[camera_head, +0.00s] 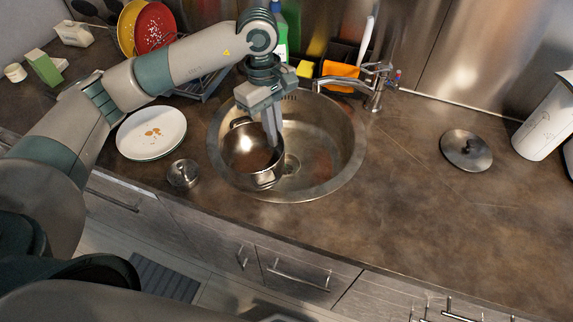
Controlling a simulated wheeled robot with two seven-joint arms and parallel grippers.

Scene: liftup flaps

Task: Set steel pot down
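The steel pot (238,150) is a shiny round pot with small side handles, in the left part of the round sink (340,170). I cannot tell whether its base touches the sink bottom. My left gripper (272,142) points down at the pot's far right rim. Its fingers are close together, with the rim seemingly between them; the exact contact is partly hidden by the fingers. My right gripper is not in view.
A plate with food scraps (152,132) and a small metal lid (183,174) lie left of the sink. The faucet (372,88), a caddy with an orange cloth (340,72) and a green bottle (281,35) stand behind. A larger lid (467,150) lies right; counter between is clear.

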